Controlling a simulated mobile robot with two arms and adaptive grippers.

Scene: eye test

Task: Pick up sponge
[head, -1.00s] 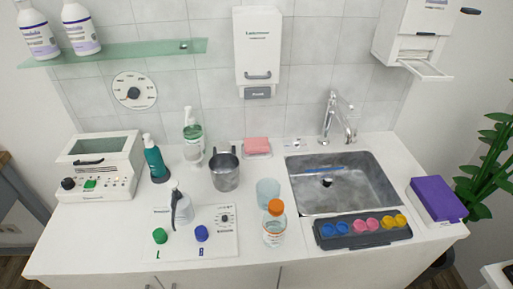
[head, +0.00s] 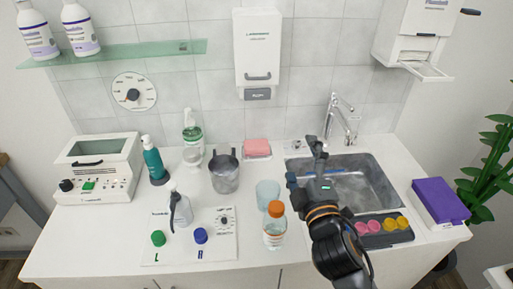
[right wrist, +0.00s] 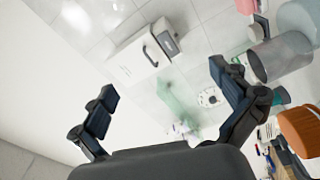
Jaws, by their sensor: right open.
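The pink sponge (head: 257,146) lies on a small soap dish (head: 258,156) against the back wall, left of the sink. My right gripper (head: 304,163) is over the left part of the sink, to the right of the sponge and apart from it. In the right wrist view my right gripper (right wrist: 165,84) has its fingers spread wide with nothing between them. My left gripper is not in view.
A metal cup (head: 224,172) stands left of the sponge. A clear tumbler (head: 268,192) and an orange-capped bottle (head: 275,228) stand in front. The sink (head: 378,180) has a tall faucet (head: 340,117). A wall dispenser (head: 258,50) hangs above the sponge.

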